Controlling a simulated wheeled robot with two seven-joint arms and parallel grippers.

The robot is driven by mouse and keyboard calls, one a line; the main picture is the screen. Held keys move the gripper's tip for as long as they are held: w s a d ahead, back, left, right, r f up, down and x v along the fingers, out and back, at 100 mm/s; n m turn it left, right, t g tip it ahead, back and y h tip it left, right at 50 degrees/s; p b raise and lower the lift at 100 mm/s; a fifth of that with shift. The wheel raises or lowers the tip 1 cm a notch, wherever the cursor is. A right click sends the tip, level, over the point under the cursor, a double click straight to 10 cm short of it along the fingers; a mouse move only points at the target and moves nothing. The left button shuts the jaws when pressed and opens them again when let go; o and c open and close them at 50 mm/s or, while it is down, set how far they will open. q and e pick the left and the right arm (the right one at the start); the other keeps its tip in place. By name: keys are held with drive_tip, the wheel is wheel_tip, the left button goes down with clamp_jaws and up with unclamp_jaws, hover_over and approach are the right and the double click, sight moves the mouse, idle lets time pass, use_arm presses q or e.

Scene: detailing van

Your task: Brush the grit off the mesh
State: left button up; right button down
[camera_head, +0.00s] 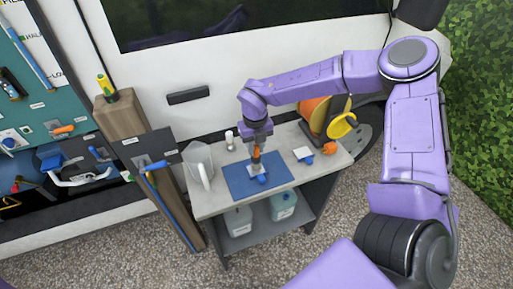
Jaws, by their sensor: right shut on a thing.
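My right gripper (256,143) is over the blue mat (240,185) on the grey table. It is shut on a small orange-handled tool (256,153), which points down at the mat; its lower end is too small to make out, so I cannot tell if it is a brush. I cannot make out the mesh or any grit. My left gripper is out of view.
On the table (215,208) stand a clear pitcher (199,165), a small white bottle (229,140), a white-and-blue item (303,154), an orange object (329,148) and an orange-and-yellow device (318,113). Jugs (283,204) sit on the shelf below. A tool board (50,150) is at left.

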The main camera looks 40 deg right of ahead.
drive_tip(key=shift+s+a+p, duration=0.35)
drive_tip(key=shift+s, duration=0.35)
drive_tip(key=shift+w+d+r+p, duration=0.1)
drive_tip(key=shift+w+d+p, duration=0.25)
drive_tip(key=shift+w, duration=0.2)
drive_tip(key=shift+s+a, duration=0.2)
drive_tip(key=shift+s, duration=0.4)
drive_tip(key=w, duration=0.2)
drive_tip(key=w+d, duration=0.1)
drive_tip(key=shift+w, duration=0.35)
idle(0.3)
